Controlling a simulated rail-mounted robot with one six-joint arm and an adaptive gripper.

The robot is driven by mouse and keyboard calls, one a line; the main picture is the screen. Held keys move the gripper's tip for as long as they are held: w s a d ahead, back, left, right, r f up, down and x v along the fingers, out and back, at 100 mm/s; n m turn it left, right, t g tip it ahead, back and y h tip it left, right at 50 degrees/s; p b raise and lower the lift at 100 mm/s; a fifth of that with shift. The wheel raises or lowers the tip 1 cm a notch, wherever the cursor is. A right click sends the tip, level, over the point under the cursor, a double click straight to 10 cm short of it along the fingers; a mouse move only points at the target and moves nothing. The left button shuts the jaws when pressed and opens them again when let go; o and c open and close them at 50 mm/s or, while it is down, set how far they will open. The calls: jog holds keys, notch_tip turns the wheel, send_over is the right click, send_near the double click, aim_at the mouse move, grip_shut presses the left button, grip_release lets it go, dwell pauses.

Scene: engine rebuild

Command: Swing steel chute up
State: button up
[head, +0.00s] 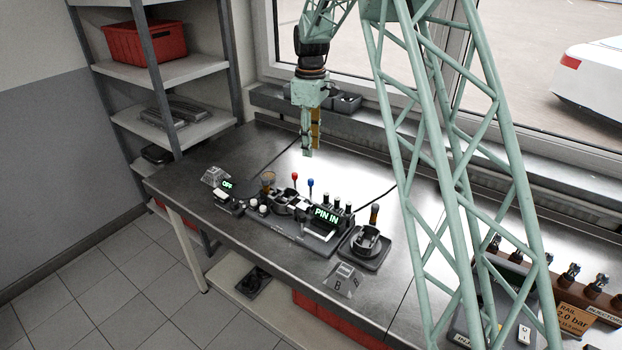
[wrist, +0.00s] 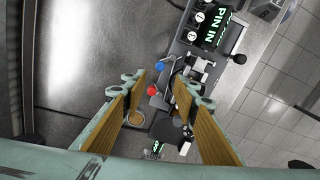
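The bench fixture (head: 300,228) stands on the steel workbench, with a lit "PIN IN" display (head: 326,215) and a red knob (head: 295,176) and a blue knob (head: 311,183) on posts. In the wrist view a small bent steel part (wrist: 171,72) shows beside the blue knob (wrist: 159,66); I cannot tell for sure whether it is the chute. My gripper (head: 308,155) hangs pointing down above the bench behind the fixture. In the wrist view my gripper (wrist: 158,88) has its fingers apart, with nothing held; the red knob (wrist: 152,91) shows between them.
A small unit with a lit "OFF" display (head: 227,184) stands left of the fixture. A cable crosses the bench. The bare bench (wrist: 85,60) behind the fixture is clear.

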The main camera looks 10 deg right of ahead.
aim_at(311, 180)
jog(key=shift+f, duration=0.15)
jog(key=shift+f, duration=6.75)
jog(key=c, duration=0.9)
